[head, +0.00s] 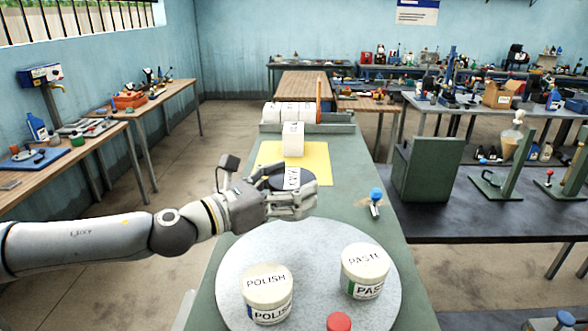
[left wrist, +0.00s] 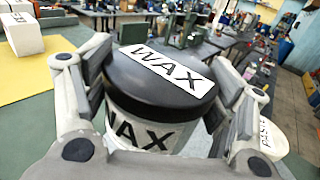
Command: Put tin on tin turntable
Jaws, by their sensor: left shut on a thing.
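My left gripper (head: 292,203) is shut around a wax tin (head: 277,180) with a black lid and a white WAX label. The left wrist view shows the wax tin (left wrist: 158,90) upright between the two fingers. The grey round turntable (head: 312,245) lies on the green bench in front of the gripper, toward the camera. A white polish tin (head: 268,293) and a white paste tin (head: 365,270) stand on it, apart from each other. The wax tin is beyond the turntable's far edge, near the yellow mat. My right gripper is not seen.
A white block (head: 293,139) stands on the yellow mat (head: 318,160), with a rack of white boxes (head: 290,112) behind it. A blue-topped fixture (head: 376,198) stands right of the gripper. A red knob (head: 339,321) shows at the turntable's near edge. The turntable's far part is bare.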

